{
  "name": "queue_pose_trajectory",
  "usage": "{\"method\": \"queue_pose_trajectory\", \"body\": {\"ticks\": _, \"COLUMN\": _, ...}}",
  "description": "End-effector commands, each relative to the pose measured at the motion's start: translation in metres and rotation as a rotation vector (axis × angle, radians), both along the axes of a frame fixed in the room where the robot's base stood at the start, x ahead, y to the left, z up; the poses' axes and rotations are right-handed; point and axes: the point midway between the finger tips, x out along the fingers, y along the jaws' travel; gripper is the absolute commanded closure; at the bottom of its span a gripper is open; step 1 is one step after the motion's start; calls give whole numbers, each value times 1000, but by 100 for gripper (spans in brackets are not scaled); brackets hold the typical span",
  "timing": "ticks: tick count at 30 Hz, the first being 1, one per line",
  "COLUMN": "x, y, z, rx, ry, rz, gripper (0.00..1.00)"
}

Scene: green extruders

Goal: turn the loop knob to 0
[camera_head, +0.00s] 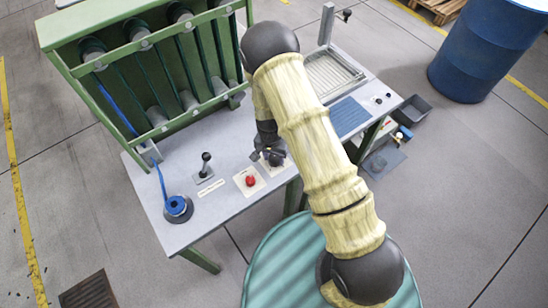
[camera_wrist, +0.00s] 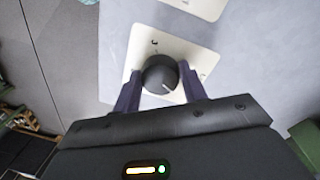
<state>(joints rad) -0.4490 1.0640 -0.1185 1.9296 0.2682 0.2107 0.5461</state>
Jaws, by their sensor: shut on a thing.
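The loop knob (camera_wrist: 160,72) is a round dark knob on a cream plate (camera_wrist: 138,58) in the wrist view. A pale pointer line on it points down and slightly right. Small dark marks show on the plate above the knob and to its right, too small to read surely. My gripper (camera_wrist: 160,82) has one finger on each side of the knob and is shut on it. In the head view my gripper (camera_head: 270,157) is at the bench top, right of the red button, and mostly hides the knob.
A red button (camera_head: 250,181), a black lever (camera_head: 206,165) and a blue spool (camera_head: 177,208) stand left of my gripper on the grey bench (camera_head: 228,198). A green frame (camera_head: 75,75) with tubes rises behind. A blue drum (camera_head: 485,50) stands at the right.

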Motion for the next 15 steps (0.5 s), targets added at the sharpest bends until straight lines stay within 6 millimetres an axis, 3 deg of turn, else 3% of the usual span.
{"method": "queue_pose_trajectory", "body": {"ticks": 15, "x": 2, "y": -1, "z": 1, "rx": 1, "ry": -8, "rz": 378, "gripper": 80}}
